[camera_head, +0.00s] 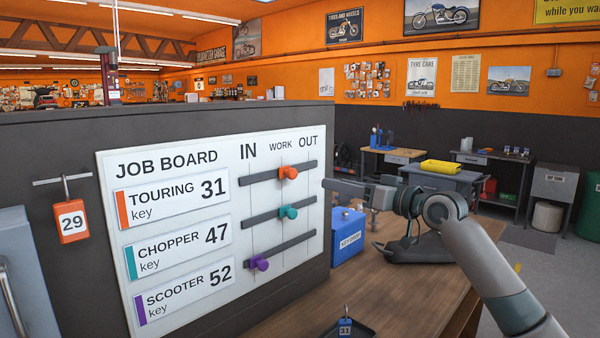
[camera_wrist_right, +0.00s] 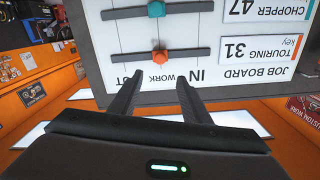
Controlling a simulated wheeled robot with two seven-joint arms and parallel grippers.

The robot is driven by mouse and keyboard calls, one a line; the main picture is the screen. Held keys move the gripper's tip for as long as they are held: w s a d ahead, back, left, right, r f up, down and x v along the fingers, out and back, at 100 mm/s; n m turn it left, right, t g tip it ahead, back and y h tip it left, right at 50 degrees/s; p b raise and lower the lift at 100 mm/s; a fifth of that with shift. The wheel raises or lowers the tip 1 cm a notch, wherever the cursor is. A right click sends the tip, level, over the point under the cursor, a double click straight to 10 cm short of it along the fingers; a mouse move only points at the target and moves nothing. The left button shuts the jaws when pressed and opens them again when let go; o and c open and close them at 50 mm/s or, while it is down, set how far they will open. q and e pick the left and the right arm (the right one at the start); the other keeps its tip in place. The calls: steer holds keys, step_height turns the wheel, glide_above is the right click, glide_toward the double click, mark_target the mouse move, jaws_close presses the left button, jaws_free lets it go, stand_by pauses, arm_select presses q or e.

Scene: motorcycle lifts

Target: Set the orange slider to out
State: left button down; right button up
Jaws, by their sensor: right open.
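The orange slider (camera_head: 288,173) sits on the top rail of the white job board (camera_head: 215,160), at about the WORK line between IN and OUT. In the right wrist view the picture is upside down, and the orange slider (camera_wrist_right: 159,56) shows just beyond the fingertips, between them. My right gripper (camera_head: 328,185) is near the board's right edge, to the right of the slider. Its two fingers (camera_wrist_right: 160,82) are apart with nothing between them, and it does not appear to touch the slider. My left gripper is not in view.
A teal slider (camera_head: 288,212) is near WORK on the middle rail; a purple slider (camera_head: 260,263) is near the IN end below. A blue box (camera_head: 347,240) and a small tray with a key tag (camera_head: 345,326) are on the wooden bench (camera_head: 400,290).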

mark_target(295, 174)
steer(key=p+x, duration=0.5)
steer(key=x, duration=0.7)
steer(key=shift+w+a, duration=0.15)
steer(key=shift+w+a+f, duration=0.1)
steer(key=shift+w+a, duration=0.4)
jaws_close()
